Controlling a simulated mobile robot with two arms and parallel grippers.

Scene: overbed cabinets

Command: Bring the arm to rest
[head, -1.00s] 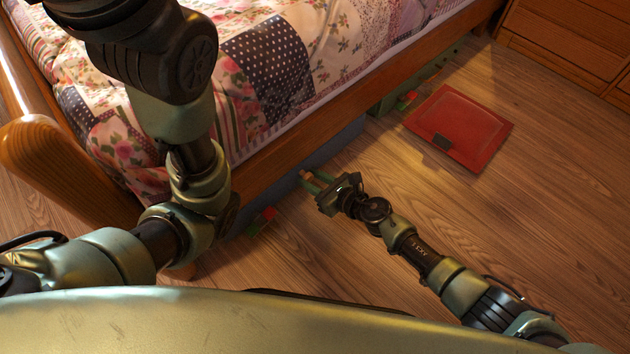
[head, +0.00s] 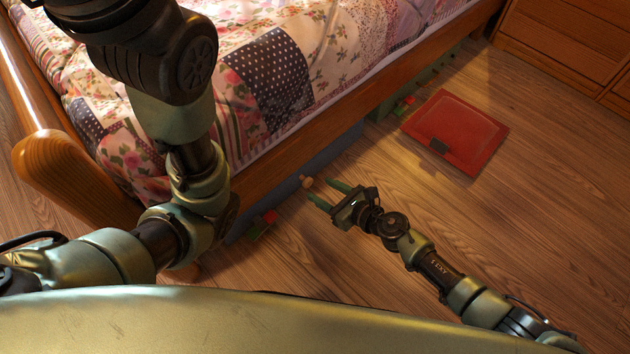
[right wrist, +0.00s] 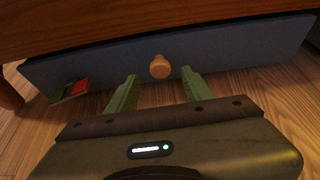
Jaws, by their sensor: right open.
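My right gripper (head: 329,194) is open and empty, low over the floor in front of the blue under-bed drawer (head: 335,152). Its two green fingers point at the drawer's round wooden knob (head: 306,182). In the right wrist view the knob (right wrist: 160,67) shows beyond and between the fingertips (right wrist: 158,76), with a gap and not gripped. The drawer front (right wrist: 225,62) looks close to flush under the bed rail. My left arm (head: 185,190) rises at the left of the head view; its gripper is out of the picture.
The bed (head: 275,160) with a patchwork quilt fills the upper left. A red and green item (head: 263,224) lies by the drawer's left end. A red flat case (head: 455,131) lies on the floor at right. A wooden chest (head: 568,45) stands at back right. Floor between is clear.

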